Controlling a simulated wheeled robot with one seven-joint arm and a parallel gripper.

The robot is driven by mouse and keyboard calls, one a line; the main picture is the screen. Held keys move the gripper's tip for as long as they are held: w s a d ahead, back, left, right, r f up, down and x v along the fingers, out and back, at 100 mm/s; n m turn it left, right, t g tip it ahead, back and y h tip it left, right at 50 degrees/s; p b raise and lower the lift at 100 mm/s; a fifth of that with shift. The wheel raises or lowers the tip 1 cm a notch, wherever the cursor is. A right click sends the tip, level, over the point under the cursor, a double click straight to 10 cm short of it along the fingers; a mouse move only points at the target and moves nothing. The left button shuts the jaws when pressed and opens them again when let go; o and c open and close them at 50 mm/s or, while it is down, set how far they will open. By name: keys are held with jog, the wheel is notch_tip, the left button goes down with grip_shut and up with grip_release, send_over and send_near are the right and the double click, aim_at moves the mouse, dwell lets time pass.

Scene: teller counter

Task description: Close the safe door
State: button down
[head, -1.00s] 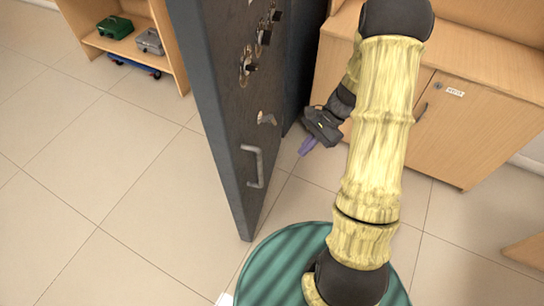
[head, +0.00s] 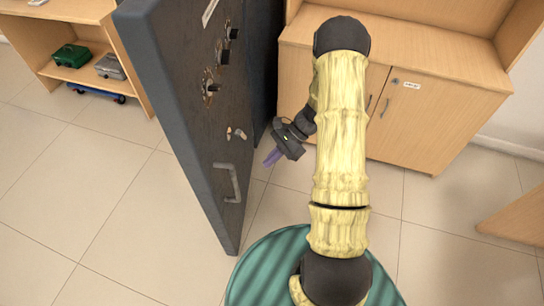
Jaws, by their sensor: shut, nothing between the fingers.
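The safe door (head: 168,100) is a thick dark grey slab. It stands open left of centre in the head view, its edge toward me. Several lock fittings and a grey pull handle (head: 229,183) are on its right-hand face. The safe body is mostly hidden behind the door.
A wooden cabinet (head: 430,120) stands behind my arm at the right. A wooden shelf unit (head: 80,14) at the upper left holds a green case (head: 71,55) and a grey case (head: 110,66). Tiled floor (head: 70,180) left of the door is clear. A wooden edge (head: 515,222) juts in at lower right.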

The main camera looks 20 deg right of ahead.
jog(key=s+a+f, duration=0.1)
jog(key=a+f, duration=0.3)
jog(key=a, duration=0.4)
jog(key=shift+s+a, duration=0.2)
jog(key=shift+a, duration=0.15)
jog(key=shift+w+a+f, duration=0.1)
